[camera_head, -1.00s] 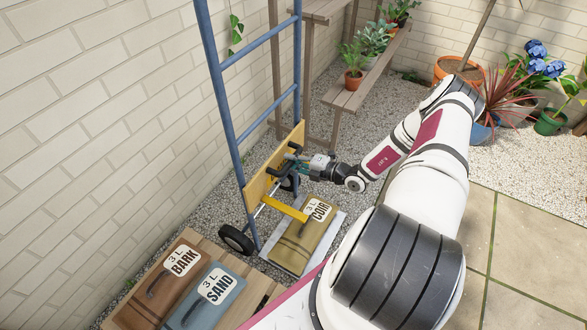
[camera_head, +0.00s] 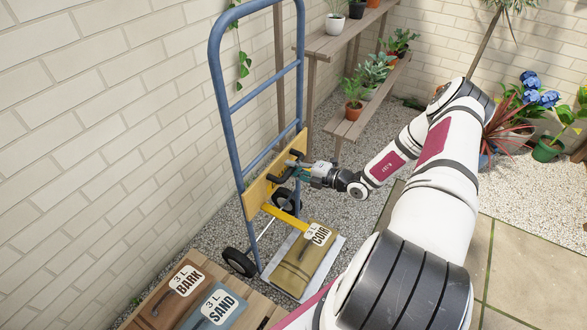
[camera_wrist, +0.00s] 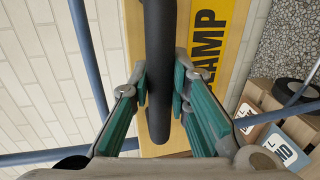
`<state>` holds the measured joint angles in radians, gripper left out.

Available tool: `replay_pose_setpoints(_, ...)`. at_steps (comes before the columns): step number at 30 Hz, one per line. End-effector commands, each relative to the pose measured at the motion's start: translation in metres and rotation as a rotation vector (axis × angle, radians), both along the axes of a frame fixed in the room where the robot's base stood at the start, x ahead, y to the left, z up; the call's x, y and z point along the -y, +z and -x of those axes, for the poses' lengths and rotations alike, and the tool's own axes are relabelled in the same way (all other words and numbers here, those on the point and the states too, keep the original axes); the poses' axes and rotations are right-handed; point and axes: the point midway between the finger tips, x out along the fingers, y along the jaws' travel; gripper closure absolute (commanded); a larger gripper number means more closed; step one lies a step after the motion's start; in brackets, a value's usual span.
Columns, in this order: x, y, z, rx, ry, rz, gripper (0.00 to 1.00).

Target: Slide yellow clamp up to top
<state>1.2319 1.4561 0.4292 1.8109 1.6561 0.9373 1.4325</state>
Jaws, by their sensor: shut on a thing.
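The yellow clamp (camera_head: 258,198) is a yellow board across the uprights of a blue hand truck (camera_head: 222,105). A yellow bar (camera_head: 284,216) sticks out from its lower part, and black handles are on its face. My gripper (camera_head: 307,172) is at the handle on the clamp's right side. In the wrist view, the gripper (camera_wrist: 160,85) is shut around the black handle (camera_wrist: 160,40), with green-padded fingers on both sides. The clamp's yellow label (camera_wrist: 215,35) is beside it, partly hidden by a finger. The clamp is in the lower part of the frame, just below a rung (camera_head: 270,153).
An olive coir bag (camera_head: 300,265) lies on the truck's base plate (camera_head: 335,255) below the clamp. Bark (camera_head: 165,300) and sand (camera_head: 205,312) bags lie on wooden slats at lower left. A brick wall (camera_head: 100,130) is left; a plant shelf (camera_head: 355,128) stands behind.

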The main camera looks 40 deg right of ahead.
Motion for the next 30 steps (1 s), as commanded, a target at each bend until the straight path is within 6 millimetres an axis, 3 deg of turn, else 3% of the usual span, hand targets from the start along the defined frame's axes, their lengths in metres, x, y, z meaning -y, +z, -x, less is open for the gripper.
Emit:
replay_pose_setpoints(2,0.002,0.007,-0.003,0.017,-0.002,-0.001,1.0)
replay_pose_setpoints(3,0.002,0.007,-0.003,0.017,-0.002,-0.001,0.81)
replay_pose_setpoints(6,0.002,0.007,-0.003,0.017,-0.002,-0.001,0.62)
replay_pose_setpoints(19,0.005,0.005,0.008,0.009,-0.002,0.0,0.62)
replay_pose_setpoints(30,0.032,0.02,0.072,0.01,-0.003,0.0,0.62)
